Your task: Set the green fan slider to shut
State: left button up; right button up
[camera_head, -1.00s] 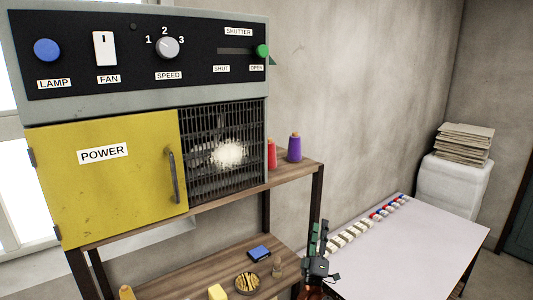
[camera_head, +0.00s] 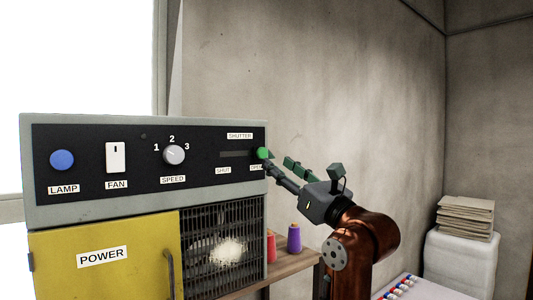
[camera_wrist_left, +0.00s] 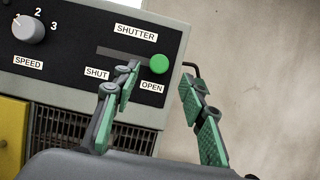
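The green slider knob (camera_head: 263,153) sits at the right end of the SHUTTER slot (camera_head: 235,154), above the OPEN label, on the black control panel. The knob also shows in the left wrist view (camera_wrist_left: 158,64). My left gripper (camera_head: 278,162) is at the panel's right edge, close to the knob. In the left wrist view the left gripper (camera_wrist_left: 162,74) is open, with one finger to each side of the knob in the picture. I cannot tell whether a finger touches it. The SHUT label (camera_wrist_left: 96,74) is left of OPEN. My right gripper is not in view.
The panel also holds a blue LAMP button (camera_head: 62,160), a white FAN switch (camera_head: 116,158) and a SPEED dial (camera_head: 174,155). Below are a yellow POWER door (camera_head: 100,275) and a grille (camera_head: 225,222). Red and purple spools (camera_head: 294,239) stand on the shelf.

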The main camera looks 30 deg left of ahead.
aim_at(264, 153)
pick_arm(q)
jog(key=p+x, duration=0.2)
jog(key=x, duration=0.3)
jog(key=shift+a+r, duration=0.15)
jog(key=shift+a, duration=0.15)
jog(key=shift+w+a+r, duration=0.15)
jog(key=shift+w+a, duration=0.15)
jog(key=shift+a, duration=0.2)
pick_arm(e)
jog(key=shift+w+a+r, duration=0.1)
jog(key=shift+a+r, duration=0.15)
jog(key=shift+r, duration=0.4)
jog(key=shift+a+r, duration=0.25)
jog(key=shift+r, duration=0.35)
pick_arm(q)
jog(key=shift+c, duration=0.4)
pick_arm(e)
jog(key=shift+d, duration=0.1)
pick_arm(q)
jog(key=c, duration=0.6)
grip_shut()
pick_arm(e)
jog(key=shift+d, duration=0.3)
